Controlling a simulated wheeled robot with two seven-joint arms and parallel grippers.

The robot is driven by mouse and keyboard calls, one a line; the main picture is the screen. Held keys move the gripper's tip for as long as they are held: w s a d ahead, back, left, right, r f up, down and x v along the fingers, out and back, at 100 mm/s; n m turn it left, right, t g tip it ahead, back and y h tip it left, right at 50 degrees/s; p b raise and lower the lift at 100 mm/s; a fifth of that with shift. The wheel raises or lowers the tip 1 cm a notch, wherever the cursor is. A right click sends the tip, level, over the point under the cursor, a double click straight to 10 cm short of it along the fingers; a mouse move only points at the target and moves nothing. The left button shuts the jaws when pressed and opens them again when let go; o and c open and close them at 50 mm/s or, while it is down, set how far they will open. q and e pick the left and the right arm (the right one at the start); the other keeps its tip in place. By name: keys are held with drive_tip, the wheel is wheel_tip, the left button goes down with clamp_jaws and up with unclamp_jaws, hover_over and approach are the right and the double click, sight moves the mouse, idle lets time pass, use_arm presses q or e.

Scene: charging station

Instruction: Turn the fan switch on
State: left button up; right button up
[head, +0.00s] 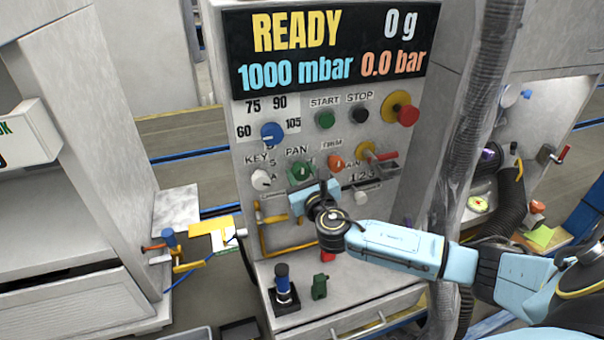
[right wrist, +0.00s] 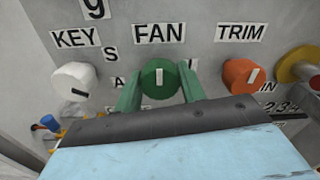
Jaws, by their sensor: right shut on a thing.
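The fan switch is a round green knob with a white mark, under the FAN label on the grey panel; it shows in the right wrist view (right wrist: 158,77) and in the head view (head: 301,171). The white mark stands about upright in the right wrist view. My right gripper (right wrist: 159,84) is at the knob, with one green finger on each side, shut on it. In the head view the right gripper (head: 302,182) and its wrist cover part of the panel below the knob. My left gripper is not in view.
A white KEY knob (right wrist: 74,82) is left of the fan knob, an orange TRIM knob (right wrist: 241,76) right. Above are a blue dial (head: 271,133), a green START button (head: 325,119) and a red button (head: 408,116).

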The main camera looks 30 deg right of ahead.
drive_tip(key=shift+m, duration=0.4)
drive_tip(key=m+b, duration=0.1)
drive_tip(key=m, duration=0.2)
drive_tip(key=shift+m, duration=0.3)
drive_tip(key=m+b, duration=0.1)
drive_tip(key=m, duration=0.3)
drive_tip(key=shift+m, duration=0.3)
drive_tip(key=m, duration=0.4)
drive_tip(key=shift+m+b, duration=0.3)
drive_tip(key=shift+b, duration=0.1)
drive_tip(key=m, duration=0.4)
drive_tip(key=shift+m, duration=0.3)
drive_tip(key=o, duration=1)
drive_tip(key=shift+c, duration=0.2)
drive_tip(key=b+v, duration=0.1)
drive_tip(key=v, duration=1.2)
drive_tip(key=shift+s, duration=0.2)
